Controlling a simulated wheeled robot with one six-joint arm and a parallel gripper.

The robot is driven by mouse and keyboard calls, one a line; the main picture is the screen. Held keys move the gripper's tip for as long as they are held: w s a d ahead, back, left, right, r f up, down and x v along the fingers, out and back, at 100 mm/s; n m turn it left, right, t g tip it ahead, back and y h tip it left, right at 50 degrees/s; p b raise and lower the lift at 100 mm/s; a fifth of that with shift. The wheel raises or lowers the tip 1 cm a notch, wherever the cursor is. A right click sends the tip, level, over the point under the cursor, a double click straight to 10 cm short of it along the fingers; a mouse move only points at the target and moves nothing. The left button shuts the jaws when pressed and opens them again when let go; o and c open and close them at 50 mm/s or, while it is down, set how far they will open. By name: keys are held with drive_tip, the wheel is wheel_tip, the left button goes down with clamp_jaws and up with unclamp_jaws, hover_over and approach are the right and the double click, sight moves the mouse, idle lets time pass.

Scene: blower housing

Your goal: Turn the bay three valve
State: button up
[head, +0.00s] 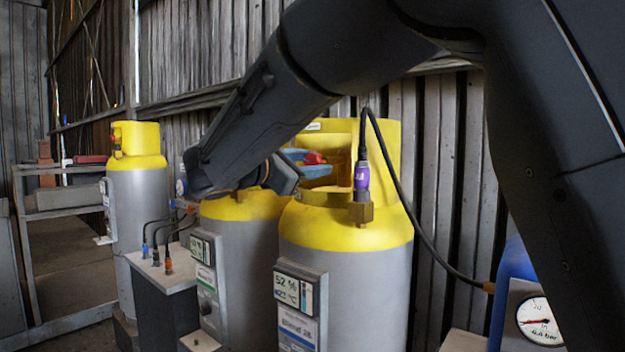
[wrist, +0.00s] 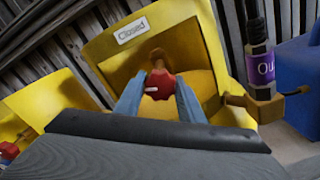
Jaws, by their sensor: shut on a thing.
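A red valve knob (wrist: 159,84) with a white pointer mark sits on a brass stem inside the yellow collar (wrist: 200,60) of a gas cylinder. My gripper (wrist: 157,92) has its two blue fingers shut on this knob, one on each side. In the head view the knob (head: 315,158) shows partly behind the blue fingers, at the top of the front grey and yellow cylinder (head: 345,270). The white mark points left in the wrist view. A sign (wrist: 132,30) on the collar reads "Closed". No bay number is readable.
A purple-banded hose connector (head: 362,178) stands upright beside the knob, its black hose looping right. Two more yellow-topped cylinders stand left (head: 240,208), (head: 138,180). A post with several cables (head: 165,275) stands between. A blue tank (head: 512,270) with a gauge (head: 538,322) is at right.

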drive_tip(key=m+b, duration=0.3)
drive_tip(key=b, duration=0.1)
drive_tip(key=shift+w+f+m, duration=0.1)
drive_tip(key=shift+f+m, duration=0.1)
drive_tip(key=shift+m, duration=0.2)
drive_tip(key=m+b, duration=0.3)
drive_tip(key=b, duration=0.2)
drive_tip(key=shift+m, duration=0.3)
drive_tip(key=m+b, duration=0.3)
drive_tip(key=b, duration=0.1)
drive_tip(key=shift+m, duration=0.3)
drive_tip(key=m+b, duration=0.2)
drive_tip(key=b, duration=0.1)
drive_tip(key=shift+r+m+b, duration=0.2)
drive_tip(key=shift+m+b, duration=0.1)
drive_tip(key=o, duration=1)
drive_tip(key=shift+o, duration=0.2)
